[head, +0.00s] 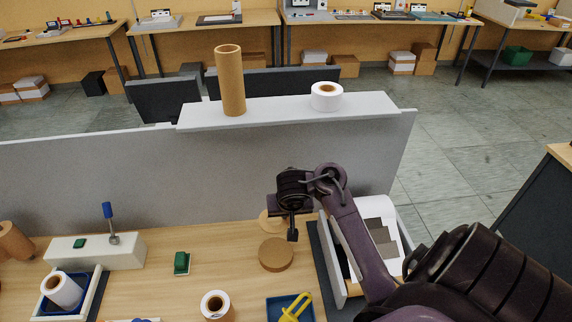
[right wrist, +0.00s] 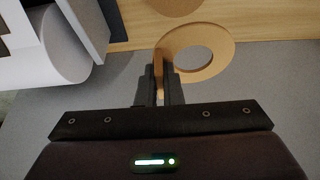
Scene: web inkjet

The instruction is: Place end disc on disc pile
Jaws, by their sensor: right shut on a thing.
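The disc pile (head: 276,254) is a low round brown stack on the bench, and its edge shows at the top of the right wrist view (right wrist: 182,4). The end disc (head: 268,220) is a pale tan disc just behind the pile, partly hidden by my right gripper (head: 292,234). In the right wrist view the end disc (right wrist: 220,68) is a flat ring with a large hole. My right gripper (right wrist: 163,82) is shut on a thin tan part at the ring's left edge. Its height above the bench is unclear. My left gripper is out of view.
A grey panel (head: 210,180) stands behind the bench; a cardboard tube (head: 230,82) and white roll (head: 326,96) stand on its shelf. An open drawer-like tray (head: 345,288) is at right. A green block (head: 181,263), paper roll (head: 215,305) and blue tray (head: 284,307) lie nearby.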

